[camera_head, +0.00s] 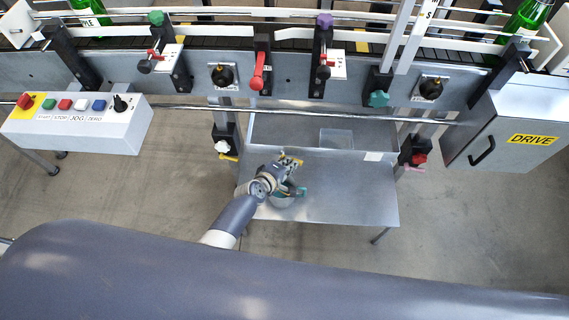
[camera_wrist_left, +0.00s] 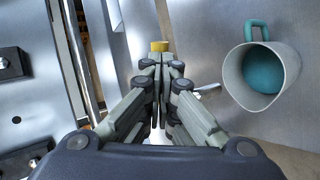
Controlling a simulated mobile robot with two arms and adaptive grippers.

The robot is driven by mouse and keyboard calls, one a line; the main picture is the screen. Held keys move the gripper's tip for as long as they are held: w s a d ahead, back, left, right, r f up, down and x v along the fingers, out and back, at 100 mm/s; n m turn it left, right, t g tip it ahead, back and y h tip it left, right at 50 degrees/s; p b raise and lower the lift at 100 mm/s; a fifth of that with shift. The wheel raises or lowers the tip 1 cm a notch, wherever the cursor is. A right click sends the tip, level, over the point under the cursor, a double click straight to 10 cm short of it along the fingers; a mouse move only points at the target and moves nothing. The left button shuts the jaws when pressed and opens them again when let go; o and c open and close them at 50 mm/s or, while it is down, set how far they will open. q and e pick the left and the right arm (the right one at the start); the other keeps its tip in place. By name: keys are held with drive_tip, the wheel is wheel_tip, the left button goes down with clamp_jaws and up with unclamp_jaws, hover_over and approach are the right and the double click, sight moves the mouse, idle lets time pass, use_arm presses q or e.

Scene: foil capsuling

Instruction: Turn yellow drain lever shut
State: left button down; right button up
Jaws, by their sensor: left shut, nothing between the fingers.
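A small yellow piece (camera_head: 292,160), which looks like the drain lever, shows at the tip of my left gripper (camera_head: 284,164) in the head view. In the left wrist view a yellow end (camera_wrist_left: 159,46) shows just beyond the fingertips of my left gripper (camera_wrist_left: 160,66). The fingers are shut with nothing between them. I cannot tell whether they touch the yellow piece. The fingers hide most of what lies below it. Another yellow lever (camera_head: 229,157) sits under a white knob on the left post. My right gripper is not in view.
A pale mug (camera_wrist_left: 262,77) with a teal inside and handle stands close to the gripper, on the metal tray table (camera_head: 345,200). The conveyor rail, control box (camera_head: 80,130) and DRIVE cabinet (camera_head: 515,115) lie beyond.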

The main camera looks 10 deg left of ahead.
use_arm(q)
drive_tip(key=shift+w+d+r+b, duration=0.3)
drive_tip(key=shift+w+d, duration=0.2)
drive_tip(key=shift+w, duration=0.2)
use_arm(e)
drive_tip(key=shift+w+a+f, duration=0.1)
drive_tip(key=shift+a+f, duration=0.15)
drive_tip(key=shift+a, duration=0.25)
